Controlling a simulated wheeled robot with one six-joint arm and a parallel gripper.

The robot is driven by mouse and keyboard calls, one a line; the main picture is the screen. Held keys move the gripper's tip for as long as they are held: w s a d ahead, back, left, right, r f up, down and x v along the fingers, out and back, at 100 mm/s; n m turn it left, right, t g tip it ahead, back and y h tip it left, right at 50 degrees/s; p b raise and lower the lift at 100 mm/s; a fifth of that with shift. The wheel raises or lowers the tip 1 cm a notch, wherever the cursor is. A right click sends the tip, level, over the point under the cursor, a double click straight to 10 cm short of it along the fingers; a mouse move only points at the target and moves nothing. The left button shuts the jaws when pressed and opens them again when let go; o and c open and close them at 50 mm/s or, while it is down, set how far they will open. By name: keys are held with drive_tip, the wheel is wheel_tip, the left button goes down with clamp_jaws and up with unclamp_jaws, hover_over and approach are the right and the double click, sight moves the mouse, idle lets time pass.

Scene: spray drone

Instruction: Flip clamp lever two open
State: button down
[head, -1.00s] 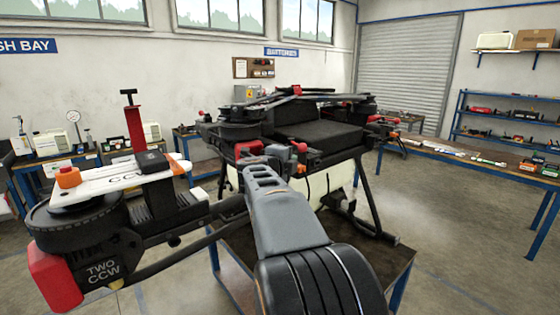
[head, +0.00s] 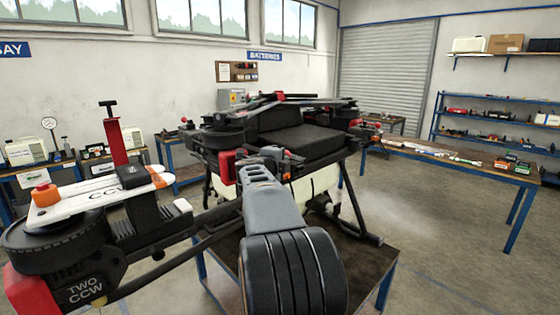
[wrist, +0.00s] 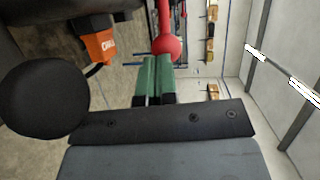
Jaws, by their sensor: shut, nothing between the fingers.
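The spray drone (head: 300,145) stands on a dark-topped bench, its arm marked TWO CCW (head: 85,292) reaching to the lower left. In the wrist view, a red lever with a round ball knob (wrist: 167,46) lies just beyond the tips of my gripper (wrist: 158,62). The green fingers are shut together with nothing between them. The tips are at or very near the knob; I cannot tell whether they touch. In the head view, my grey arm hides the fingers, and a red part (head: 228,166) shows beside its far end.
An orange connector (wrist: 100,46) on a black cable and a round black part (wrist: 43,98) are left of my fingers in the wrist view. A red upright tool (head: 116,140) stands by the white propeller (head: 95,192). A workbench (head: 450,160) is at right; floor between is clear.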

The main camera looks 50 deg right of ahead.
drive_tip(key=shift+s+d+p, duration=0.15)
drive_tip(key=shift+s+d, duration=0.15)
drive_tip(key=shift+d, duration=0.2)
drive_tip(key=shift+s+d+p, duration=0.15)
drive_tip(key=shift+s+d, duration=0.1)
drive_tip(key=shift+d, duration=0.2)
drive_tip(key=s+a+b, duration=0.3)
drive_tip(key=s+a, duration=0.4)
drive_tip(key=a, duration=0.5)
drive_tip(key=w+a+n+t+y, duration=0.5)
drive_tip(key=w+a+n+t, duration=0.35)
drive_tip(key=a+n, duration=0.3)
drive_tip(key=a+f+n+t+y, duration=0.2)
drive_tip(key=a+f+n+y, duration=0.4)
drive_tip(key=a+n+y, duration=0.3)
drive_tip(key=s+a+f+n+g+y, duration=0.3)
drive_tip(key=s+a+f+n+g, duration=0.2)
drive_tip(key=a+f+n, duration=0.25)
drive_tip(key=s+a+f+n+g+h, duration=0.1)
drive_tip(key=s+f+n+g, duration=0.3)
drive_tip(key=s+f, duration=0.5)
drive_tip(key=shift+s+a+n+g, duration=0.25)
drive_tip(key=shift+s+n+g, duration=0.2)
drive_tip(key=shift+g, duration=0.5)
